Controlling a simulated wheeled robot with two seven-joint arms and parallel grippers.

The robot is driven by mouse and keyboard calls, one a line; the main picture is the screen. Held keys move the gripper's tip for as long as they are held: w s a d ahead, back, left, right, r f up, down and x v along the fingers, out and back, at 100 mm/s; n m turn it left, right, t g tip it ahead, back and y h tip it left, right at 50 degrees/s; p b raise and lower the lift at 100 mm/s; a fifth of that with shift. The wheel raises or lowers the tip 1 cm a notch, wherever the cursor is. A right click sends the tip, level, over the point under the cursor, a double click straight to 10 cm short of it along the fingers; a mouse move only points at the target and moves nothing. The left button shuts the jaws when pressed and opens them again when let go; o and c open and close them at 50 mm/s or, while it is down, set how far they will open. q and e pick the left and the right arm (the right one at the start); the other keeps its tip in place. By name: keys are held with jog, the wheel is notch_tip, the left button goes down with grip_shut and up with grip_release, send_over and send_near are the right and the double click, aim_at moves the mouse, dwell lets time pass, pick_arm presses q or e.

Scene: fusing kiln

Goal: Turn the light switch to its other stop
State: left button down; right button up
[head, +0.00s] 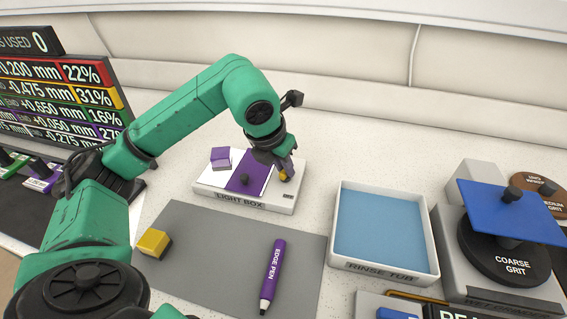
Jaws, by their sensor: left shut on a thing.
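The white light box (215,192) lies flat near the middle of the head view, with its label on the front side. My left gripper (284,167) reaches down to the right part of its top. My right gripper is not in view.
A purple sheet (248,174) and a purple block (221,153) are on the light box. A yellow block (154,243) and the purple edge pen (273,275) lie on the grey mat (215,270). The rinse tub (433,243) stands right, beside the grinder with a blue sheet (500,210).

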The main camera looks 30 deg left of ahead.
pick_arm(q)
jog(key=shift+r+n+y, duration=0.1)
jog(key=shift+n+y, duration=0.7)
jog(key=shift+n, duration=1.1)
jog(key=c, duration=0.8)
grip_release()
jog(key=shift+d, duration=0.1)
jog(key=v, duration=0.5)
jog(key=shift+w+r+p, duration=0.1)
jog(key=shift+r+p, duration=0.1)
jog(key=shift+p, duration=0.1)
jog(key=p+v, duration=0.4)
jog(key=v, duration=0.5)
